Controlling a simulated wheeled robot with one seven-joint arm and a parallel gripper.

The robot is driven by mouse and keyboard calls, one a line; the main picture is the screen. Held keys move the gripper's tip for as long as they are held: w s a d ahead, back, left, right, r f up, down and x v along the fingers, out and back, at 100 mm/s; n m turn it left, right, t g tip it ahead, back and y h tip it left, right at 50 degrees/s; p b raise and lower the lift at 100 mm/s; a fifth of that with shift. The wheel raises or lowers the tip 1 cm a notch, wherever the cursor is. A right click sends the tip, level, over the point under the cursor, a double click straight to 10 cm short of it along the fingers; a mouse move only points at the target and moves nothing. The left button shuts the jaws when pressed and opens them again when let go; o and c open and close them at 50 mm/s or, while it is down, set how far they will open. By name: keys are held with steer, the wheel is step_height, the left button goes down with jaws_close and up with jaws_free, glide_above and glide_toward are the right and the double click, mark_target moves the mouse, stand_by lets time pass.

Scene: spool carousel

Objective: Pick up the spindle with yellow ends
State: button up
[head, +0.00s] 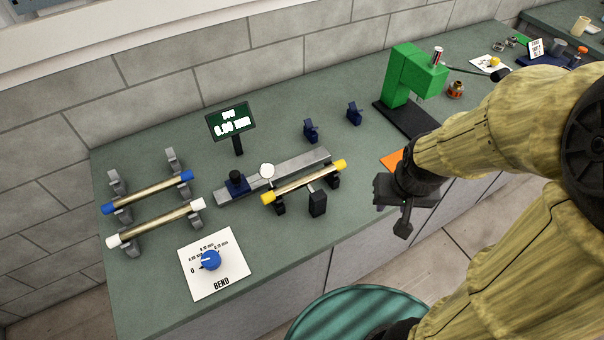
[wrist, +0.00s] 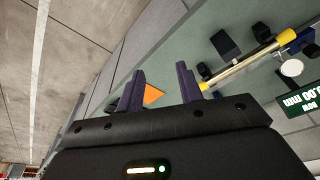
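The spindle with yellow ends (head: 304,183) lies across dark V-shaped supports near the front edge of the green worktop. A round white dial gauge (head: 267,171) stands just behind it. The spindle also shows at the upper right of the wrist view (wrist: 245,65). My gripper (head: 403,215) is to the right of the spindle in the head view, beyond the counter's front edge and apart from it. In the wrist view my gripper (wrist: 160,92) has its two fingers spread with nothing between them.
A blue-ended spindle (head: 150,192) and a white-ended spindle (head: 158,222) rest on grey stands at the left. A bend dial card (head: 231,272), a display (head: 231,119) and a green press (head: 407,75) also stand on the worktop. A dark block (head: 317,204) stands before the yellow-ended spindle.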

steer(key=shift+o, duration=0.6)
steer(key=shift+s+d, duration=0.1)
steer(key=shift+s, duration=0.25)
steer(key=shift+o, duration=0.9)
steer(key=shift+s, duration=0.15)
steer(key=w+a+m+t+y+p, duration=0.1)
steer(key=w+a+m+t+y, duration=0.2)
steer(key=w+a+m, duration=0.6)
steer(key=shift+w+a+r+m+y, duration=0.25)
steer(key=shift+w+r+m+y, duration=0.35)
steer(key=shift+m, duration=0.5)
steer(key=shift+w+f, duration=0.1)
steer(key=shift+f, duration=0.1)
steer(key=b, duration=0.4)
glide_toward(329, 169)
steer(key=a+f, duration=0.2)
steer(key=a, duration=0.2)
steer(key=shift+w+d+f, duration=0.15)
steer(key=shift+w+f, duration=0.05)
steer(key=shift+f, duration=0.4)
